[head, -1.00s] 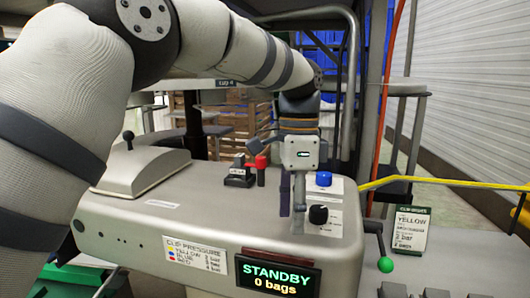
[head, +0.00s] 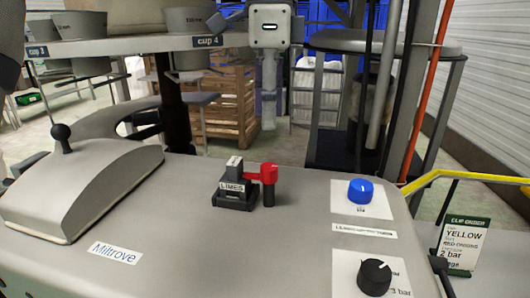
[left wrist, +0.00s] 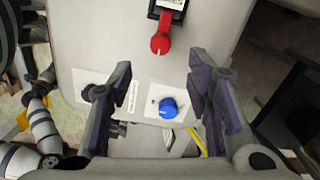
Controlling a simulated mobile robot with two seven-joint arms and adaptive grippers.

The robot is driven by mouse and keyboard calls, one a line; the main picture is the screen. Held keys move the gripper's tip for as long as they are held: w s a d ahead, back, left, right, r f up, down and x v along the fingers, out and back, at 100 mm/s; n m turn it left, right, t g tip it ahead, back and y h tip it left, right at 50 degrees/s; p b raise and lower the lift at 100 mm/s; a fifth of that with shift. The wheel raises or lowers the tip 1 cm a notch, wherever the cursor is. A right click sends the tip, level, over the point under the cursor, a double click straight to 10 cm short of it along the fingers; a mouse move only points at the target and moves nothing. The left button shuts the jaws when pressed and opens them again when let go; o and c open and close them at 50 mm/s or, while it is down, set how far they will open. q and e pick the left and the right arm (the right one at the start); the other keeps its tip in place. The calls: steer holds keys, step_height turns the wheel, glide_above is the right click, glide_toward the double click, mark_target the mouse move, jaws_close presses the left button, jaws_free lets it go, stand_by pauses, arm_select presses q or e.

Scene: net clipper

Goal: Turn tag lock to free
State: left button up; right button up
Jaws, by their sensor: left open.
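The tag holder (head: 238,196) is a small black block labelled LIMES on the grey machine top. A red lever (head: 263,173), which looks like the tag lock, sits at its right on a dark post and points left toward the block. The red lever also shows at the top middle of the left wrist view (left wrist: 160,43). My left gripper (head: 268,110) is open and empty, above and beyond the lever in the head view. In the left wrist view its two fingers stand wide apart, with the lever ahead between them.
A blue knob (head: 360,190) and a black knob (head: 375,277) stand on white labels to the right. A domed cover (head: 85,185) with a black-balled lever is at left. A yellow rail (head: 465,174) and order card (head: 462,245) border the right. Machine top around the lever is clear.

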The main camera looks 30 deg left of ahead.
mark_target(268, 165)
arm_select(q)
step_height(268, 165, down, 9)
steer(key=shift+s+f+p, duration=0.15)
steer(key=shift+f+p, duration=0.05)
steer(key=shift+p, duration=0.1)
steer(key=shift+c, duration=0.5)
jaws_close()
